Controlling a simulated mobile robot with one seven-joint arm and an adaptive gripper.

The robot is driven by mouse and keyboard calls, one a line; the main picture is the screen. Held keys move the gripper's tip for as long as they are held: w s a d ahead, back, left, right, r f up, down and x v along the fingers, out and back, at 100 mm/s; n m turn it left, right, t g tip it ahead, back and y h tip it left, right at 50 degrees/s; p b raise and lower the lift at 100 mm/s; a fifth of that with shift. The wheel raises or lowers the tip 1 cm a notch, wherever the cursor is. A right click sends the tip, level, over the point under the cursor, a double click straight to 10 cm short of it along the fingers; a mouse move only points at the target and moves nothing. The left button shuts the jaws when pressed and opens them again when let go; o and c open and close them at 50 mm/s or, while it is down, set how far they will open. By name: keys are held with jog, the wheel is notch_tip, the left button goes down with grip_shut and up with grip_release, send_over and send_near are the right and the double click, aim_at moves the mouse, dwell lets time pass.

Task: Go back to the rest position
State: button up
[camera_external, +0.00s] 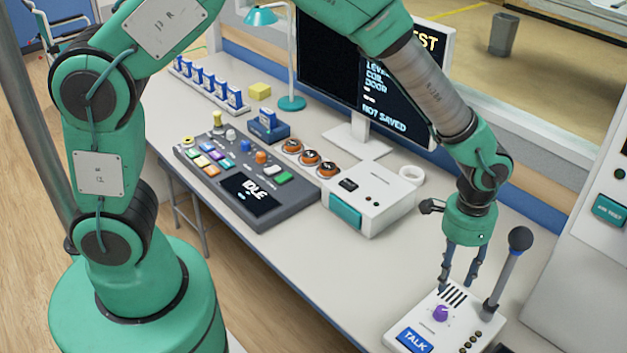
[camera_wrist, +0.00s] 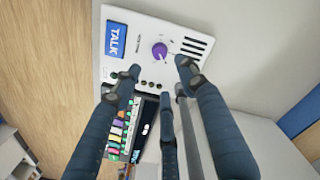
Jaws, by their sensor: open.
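My gripper (camera_external: 458,284) hangs fingers down over the intercom box (camera_external: 474,328) at the right end of the desk. Its fingers are apart, with nothing between them. The white intercom box has a blue TALK button (camera_external: 414,341), a purple knob (camera_external: 440,313) and a speaker grille. In the wrist view the intercom box (camera_wrist: 200,28) lies just beyond the fingertips (camera_wrist: 152,80), with the purple knob (camera_wrist: 159,50) between and past them. I cannot tell whether a fingertip touches the box.
A black-tipped microphone (camera_external: 519,238) stands close to the right of my gripper. A control console (camera_external: 290,205) showing IDLE, a white box with a teal front (camera_external: 345,211), a monitor (camera_external: 335,60) and a lamp (camera_external: 291,102) stand farther left. The desk front strip (camera_external: 330,275) is clear.

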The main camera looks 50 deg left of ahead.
jog(key=shift+r, duration=0.25)
dwell(0.5)
jog(key=s+a+r+n+t, duration=0.3)
jog(key=a+r, duration=1.9)
jog(key=r, duration=0.2)
jog(key=s+a+r+n+t, duration=0.1)
jog(key=s+a+r, duration=0.3)
jog(key=s+a, duration=0.4)
jog(key=s+a+r+n+t, duration=0.1)
jog(key=s+a+r+n, duration=0.1)
jog(key=s+a+r, duration=0.3)
jog(key=s+a, duration=0.3)
jog(key=s, duration=0.2)
jog(key=shift+s+a+r+t, duration=0.15)
jog(key=shift+s+a+t, duration=0.15)
jog(key=shift+s+t, duration=0.1)
dwell(1.1)
